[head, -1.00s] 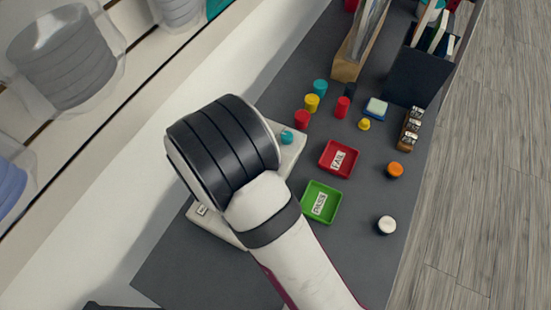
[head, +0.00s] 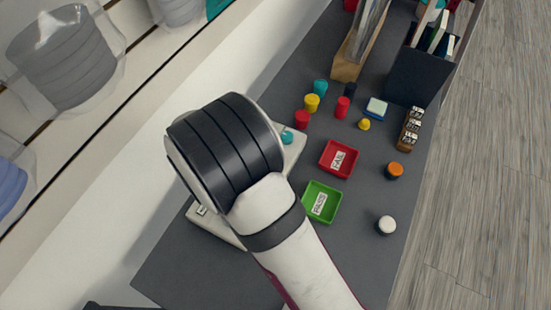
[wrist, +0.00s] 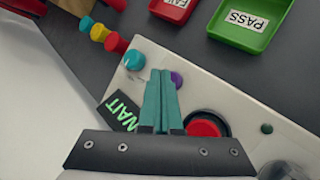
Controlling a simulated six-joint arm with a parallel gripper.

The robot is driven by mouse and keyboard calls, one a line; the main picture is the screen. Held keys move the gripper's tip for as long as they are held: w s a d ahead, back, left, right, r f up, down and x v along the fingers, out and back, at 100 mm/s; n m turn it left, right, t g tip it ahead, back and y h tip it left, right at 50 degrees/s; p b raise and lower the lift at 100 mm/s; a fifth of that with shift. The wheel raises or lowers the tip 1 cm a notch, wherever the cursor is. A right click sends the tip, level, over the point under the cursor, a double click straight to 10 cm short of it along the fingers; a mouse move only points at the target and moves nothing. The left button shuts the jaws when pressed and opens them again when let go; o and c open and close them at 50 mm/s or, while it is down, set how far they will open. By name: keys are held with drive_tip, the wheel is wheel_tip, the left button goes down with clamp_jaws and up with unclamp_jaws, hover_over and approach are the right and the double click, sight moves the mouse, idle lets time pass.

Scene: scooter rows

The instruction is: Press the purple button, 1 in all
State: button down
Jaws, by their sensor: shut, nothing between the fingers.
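The purple button (wrist: 177,79) sits on the white panel (wrist: 235,108), just right of my fingertips in the wrist view and partly covered by them. My gripper (wrist: 160,74) has its teal fingers shut together and empty, pointing at the panel beside the button. I cannot tell whether the tips touch anything. In the head view my arm hides the gripper, the purple button and most of the panel (head: 292,156).
On the panel are a teal button (wrist: 134,60), a large red button (wrist: 205,126), a small green dot (wrist: 267,128) and a dark WAIT display (wrist: 122,110). A green PASS tray (head: 332,207) and a red FAIL tray (head: 350,165) lie beside it.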

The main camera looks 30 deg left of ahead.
drive_tip(key=shift+r, duration=0.2)
drive_tip(key=shift+r, duration=2.45)
